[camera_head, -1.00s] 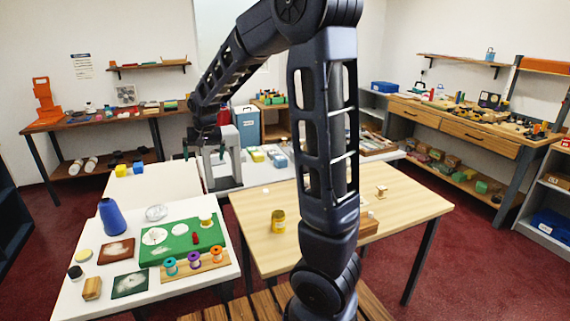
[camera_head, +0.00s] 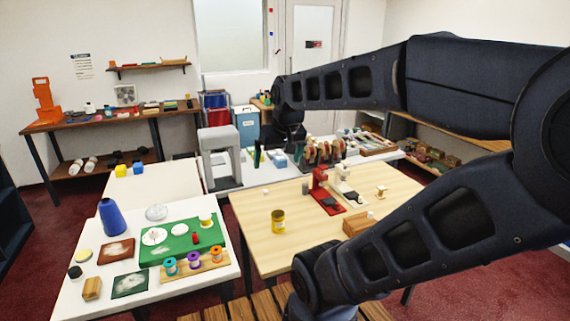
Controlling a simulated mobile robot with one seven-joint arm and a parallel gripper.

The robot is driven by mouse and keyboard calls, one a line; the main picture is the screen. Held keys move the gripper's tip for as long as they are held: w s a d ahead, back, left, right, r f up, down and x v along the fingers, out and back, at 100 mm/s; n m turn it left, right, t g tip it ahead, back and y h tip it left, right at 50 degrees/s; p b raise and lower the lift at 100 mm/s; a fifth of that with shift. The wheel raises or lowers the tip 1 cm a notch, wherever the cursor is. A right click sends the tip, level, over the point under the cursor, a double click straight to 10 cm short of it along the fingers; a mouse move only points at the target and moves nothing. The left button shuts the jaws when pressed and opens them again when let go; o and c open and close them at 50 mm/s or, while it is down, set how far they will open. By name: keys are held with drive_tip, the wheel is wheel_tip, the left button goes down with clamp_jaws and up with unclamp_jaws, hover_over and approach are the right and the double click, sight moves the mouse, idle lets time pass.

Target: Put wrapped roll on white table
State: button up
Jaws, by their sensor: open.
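My gripper (camera_head: 278,157) hangs open over the back white table, fingers pointing down, in front of small pale blue and yellow packs (camera_head: 278,163). I see nothing held in it. I cannot single out the wrapped roll for certain; two white rolls (camera_head: 83,165) lie on the low shelf under the far left bench. The front left white table (camera_head: 217,273) holds a green mat (camera_head: 180,240), a blue cone (camera_head: 112,217) and a row of thread spools. A bare white table (camera_head: 160,185) stands behind it, with yellow and blue blocks at its far left.
A wooden table (camera_head: 255,235) at the centre holds a yellow tin (camera_head: 278,221), a red device (camera_head: 322,190) and a wooden block (camera_head: 358,222). A grey arch-shaped stand (camera_head: 219,155) is left of my gripper. My arm hides much of the right side.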

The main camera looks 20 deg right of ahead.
drive_tip(key=s, duration=0.3)
drive_tip(key=shift+d+f, duration=0.35)
drive_tip(key=shift+d, duration=0.05)
